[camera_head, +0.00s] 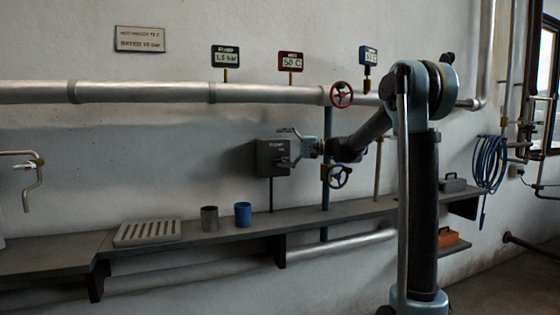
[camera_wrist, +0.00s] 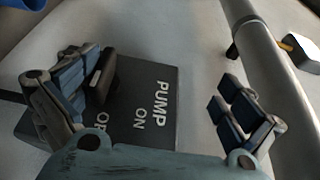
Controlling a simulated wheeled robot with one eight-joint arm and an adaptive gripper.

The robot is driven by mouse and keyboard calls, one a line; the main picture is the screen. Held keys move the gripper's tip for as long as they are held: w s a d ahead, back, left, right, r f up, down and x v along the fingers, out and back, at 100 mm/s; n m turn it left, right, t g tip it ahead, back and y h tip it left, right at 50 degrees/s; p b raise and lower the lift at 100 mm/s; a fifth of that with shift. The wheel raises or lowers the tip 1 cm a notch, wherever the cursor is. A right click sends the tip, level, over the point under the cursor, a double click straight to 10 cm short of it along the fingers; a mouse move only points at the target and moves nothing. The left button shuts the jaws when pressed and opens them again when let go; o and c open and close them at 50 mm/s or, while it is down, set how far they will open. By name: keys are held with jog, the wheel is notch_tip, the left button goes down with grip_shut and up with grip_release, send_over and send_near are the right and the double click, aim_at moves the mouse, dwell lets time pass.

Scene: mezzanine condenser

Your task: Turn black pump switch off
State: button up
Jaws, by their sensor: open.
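The pump switch is a dark grey box (camera_head: 266,157) on the wall below the pipe. In the wrist view the box (camera_wrist: 150,120) carries the white words PUMP and ON, with OFF partly hidden by my gripper. A dark lever (camera_wrist: 104,74) stands out from the box, right beside the left finger. Which setting the lever is at, and whether the finger touches it, I cannot tell. My gripper (camera_wrist: 156,76) is open over the box face, its right finger off the box's right side. In the head view my gripper (camera_head: 291,148) is at the box's right front.
A red handwheel (camera_head: 342,94) is on the pipe above, and a blue handwheel (camera_head: 339,176) sits just right of and below the box. The shelf (camera_head: 190,237) below holds a grey cup (camera_head: 209,218), a blue cup (camera_head: 243,214) and a slotted tray (camera_head: 147,233).

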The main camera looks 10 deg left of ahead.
aim_at(281, 159)
jog(key=shift+w+d+r, duration=0.15)
jog(key=shift+w+r, duration=0.1)
jog(key=shift+r, duration=0.7)
jog(key=shift+w+d+r, duration=0.1)
jog(key=shift+w+r, duration=0.1)
jog(key=shift+r, duration=0.75)
jog(key=shift+s+a+f+h, duration=0.1)
jog(key=shift+s+f+h, duration=0.3)
jog(key=shift+s+f, duration=0.7)
jog(key=shift+s+d+r, duration=0.3)
jog(key=shift+s+d, duration=0.1)
jog(key=shift+d, duration=0.95)
jog(key=shift+c, duration=0.3)
jog(key=shift+w+d, duration=0.15)
jog(key=shift+d, duration=0.35)
jog(key=c, duration=0.3)
jog(key=shift+d, duration=0.4)
jog(key=c, duration=0.8)
jog(key=shift+w+d+r, duration=0.15)
jog(key=shift+w+d, duration=0.2)
jog(key=shift+d, duration=2.25)
jog(key=shift+w+d+r, duration=0.2)
jog(key=shift+w+d, duration=0.2)
jog(key=shift+d, duration=2.25)
jog(key=shift+w+d+r, duration=0.15)
jog(key=shift+w+d, duration=0.2)
jog(key=shift+d, duration=2.25)
jog(key=shift+c, duration=0.2)
